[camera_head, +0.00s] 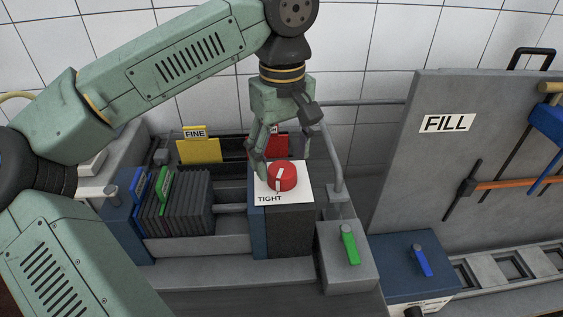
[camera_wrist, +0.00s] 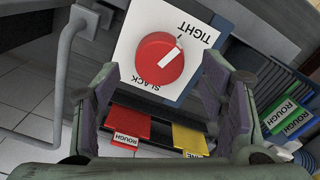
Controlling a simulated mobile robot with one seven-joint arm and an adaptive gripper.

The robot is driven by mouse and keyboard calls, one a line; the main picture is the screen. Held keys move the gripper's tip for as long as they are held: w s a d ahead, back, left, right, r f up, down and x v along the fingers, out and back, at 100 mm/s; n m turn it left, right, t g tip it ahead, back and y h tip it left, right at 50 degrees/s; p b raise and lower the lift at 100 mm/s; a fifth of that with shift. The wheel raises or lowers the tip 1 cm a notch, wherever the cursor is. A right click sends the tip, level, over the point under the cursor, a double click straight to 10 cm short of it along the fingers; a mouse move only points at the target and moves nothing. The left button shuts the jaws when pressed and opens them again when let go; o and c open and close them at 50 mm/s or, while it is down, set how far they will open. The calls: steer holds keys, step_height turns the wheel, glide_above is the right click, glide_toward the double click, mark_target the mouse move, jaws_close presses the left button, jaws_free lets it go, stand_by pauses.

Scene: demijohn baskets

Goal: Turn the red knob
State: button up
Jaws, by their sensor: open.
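The red knob (camera_head: 282,176) is round with a white pointer line and sits on a white plate (camera_head: 301,190) on top of a dark box. In the head view the plate's front edge reads TIGHT. The wrist view shows the knob (camera_wrist: 160,60) between the words TIGHT and SLACK, with the pointer aimed toward the TIGHT side. My gripper (camera_head: 265,165) hangs beside and behind the knob, its fingers pointing down. In the wrist view its two jaws (camera_wrist: 170,95) are wide apart and empty, and I see no contact with the knob.
A yellow FINE card (camera_head: 203,151) and a red card stand behind. Grey plates with blue and green tabs (camera_head: 163,190) stand at the left. A grey pipe (camera_head: 333,160) rises close right of the knob. A green lever (camera_head: 350,247) and blue lever (camera_head: 422,262) are at front right.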

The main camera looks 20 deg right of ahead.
mark_target(282, 168)
steer(key=shift+f, duration=1.7)
steer(key=shift+c, duration=0.6)
steer(key=c, duration=1.1)
steer(key=shift+o, duration=0.2)
